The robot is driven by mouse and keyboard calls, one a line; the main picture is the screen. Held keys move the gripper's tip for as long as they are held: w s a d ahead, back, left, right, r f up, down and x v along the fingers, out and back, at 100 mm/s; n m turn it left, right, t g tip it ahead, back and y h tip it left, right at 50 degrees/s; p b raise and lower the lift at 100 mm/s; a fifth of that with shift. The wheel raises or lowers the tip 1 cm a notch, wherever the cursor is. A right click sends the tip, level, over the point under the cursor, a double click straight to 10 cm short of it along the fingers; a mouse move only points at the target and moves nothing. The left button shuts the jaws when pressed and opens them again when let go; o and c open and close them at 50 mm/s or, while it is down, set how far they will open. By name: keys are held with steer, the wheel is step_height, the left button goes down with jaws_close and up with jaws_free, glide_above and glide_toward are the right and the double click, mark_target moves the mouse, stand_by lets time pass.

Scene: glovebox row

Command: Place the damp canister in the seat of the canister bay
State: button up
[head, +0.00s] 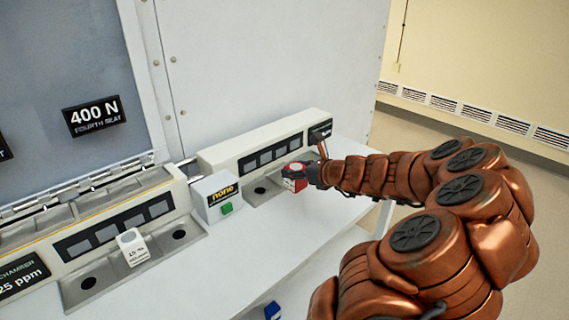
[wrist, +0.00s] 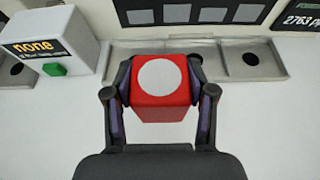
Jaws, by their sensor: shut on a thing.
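My gripper (wrist: 160,95) is shut on a red canister (wrist: 160,108) with a white round disc on its top. In the head view the red canister (head: 294,183) is at the front of the right-hand bay (head: 262,152). That bay's metal seat tray (wrist: 285,65) has a dark round recess (wrist: 250,59) to the right of the canister in the wrist view. Another recess (head: 259,190) shows left of it in the head view. The canister covers the tray's middle. I cannot tell whether its underside touches anything. No readable marking tells whether it is the damp one.
A white box reading "none" (head: 215,195) with a green button (head: 226,208) stands left of the bay. Farther left, a white canister marked "15 %" (head: 132,247) sits in another tray (head: 95,283) between dark recesses. A blue object (head: 272,311) shows at the bottom edge.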

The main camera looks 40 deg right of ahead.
steer(key=shift+w+d+f+p, duration=0.45)
steer(key=shift+w+d+f, duration=0.55)
steer(key=shift+w, duration=0.8)
steer(key=shift+w+d+f+p, duration=0.55)
steer(key=shift+w+d, duration=0.8)
steer(key=shift+w, duration=0.5)
steer(key=shift+w+d+f+p, duration=0.4)
steer(key=shift+w+d+f, duration=0.6)
steer(key=shift+w, duration=0.8)
steer(key=shift+d, duration=0.2)
steer(key=o, duration=1.2)
steer(key=shift+o, duration=0.2)
steer(key=shift+r, duration=0.1)
steer(key=shift+r, duration=0.1)
steer(key=b+v, duration=0.1)
steer(key=v, duration=1.1)
